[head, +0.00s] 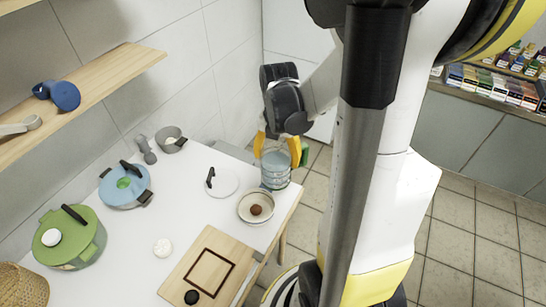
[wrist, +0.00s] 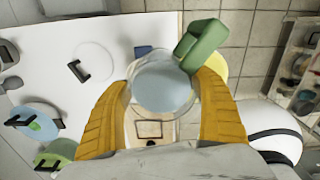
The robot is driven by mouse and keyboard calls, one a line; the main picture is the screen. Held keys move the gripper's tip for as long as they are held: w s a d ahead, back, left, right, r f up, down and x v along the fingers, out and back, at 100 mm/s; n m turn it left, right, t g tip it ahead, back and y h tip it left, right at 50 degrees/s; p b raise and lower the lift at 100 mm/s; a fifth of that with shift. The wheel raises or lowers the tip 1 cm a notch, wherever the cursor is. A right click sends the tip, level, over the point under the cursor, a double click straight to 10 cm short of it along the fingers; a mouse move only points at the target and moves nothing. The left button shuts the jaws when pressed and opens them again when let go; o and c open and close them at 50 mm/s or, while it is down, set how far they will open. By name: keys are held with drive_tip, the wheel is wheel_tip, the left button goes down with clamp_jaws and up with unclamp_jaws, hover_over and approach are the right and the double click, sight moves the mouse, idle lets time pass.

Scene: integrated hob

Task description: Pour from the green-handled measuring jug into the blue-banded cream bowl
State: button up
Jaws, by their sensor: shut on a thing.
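The clear measuring jug (head: 275,172) has pale blue contents and a green handle (head: 305,154). My gripper (head: 277,150) is shut on the jug, with a yellow finger on either side. The jug looks about upright, near the table's right edge. In the wrist view, the jug (wrist: 163,88) sits between the fingers, with its green handle (wrist: 203,42) at the upper right. The cream bowl (head: 244,209) stands on the table just below and left of the jug in the head view, with a brown round thing inside. I cannot make out the bowl clearly in the wrist view.
A wooden board (head: 190,262) with a dark frame lies in front of the bowl. A white lid (head: 224,184) with a black handle lies left of the bowl. A green pot (head: 75,245) and blue pot (head: 125,186) stand further left. Tiled floor lies beyond the right edge.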

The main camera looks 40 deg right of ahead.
drive_tip(key=shift+a+f, duration=0.1)
drive_tip(key=shift+f+b, duration=0.25)
drive_tip(key=shift+b, duration=0.1)
wheel_tip(320, 180, down, 3)
drive_tip(key=h+b, duration=0.1)
drive_tip(key=b, duration=0.2)
drive_tip(key=shift+f+h, duration=0.15)
drive_tip(key=shift+h, duration=0.15)
drive_tip(key=shift+g, duration=0.3)
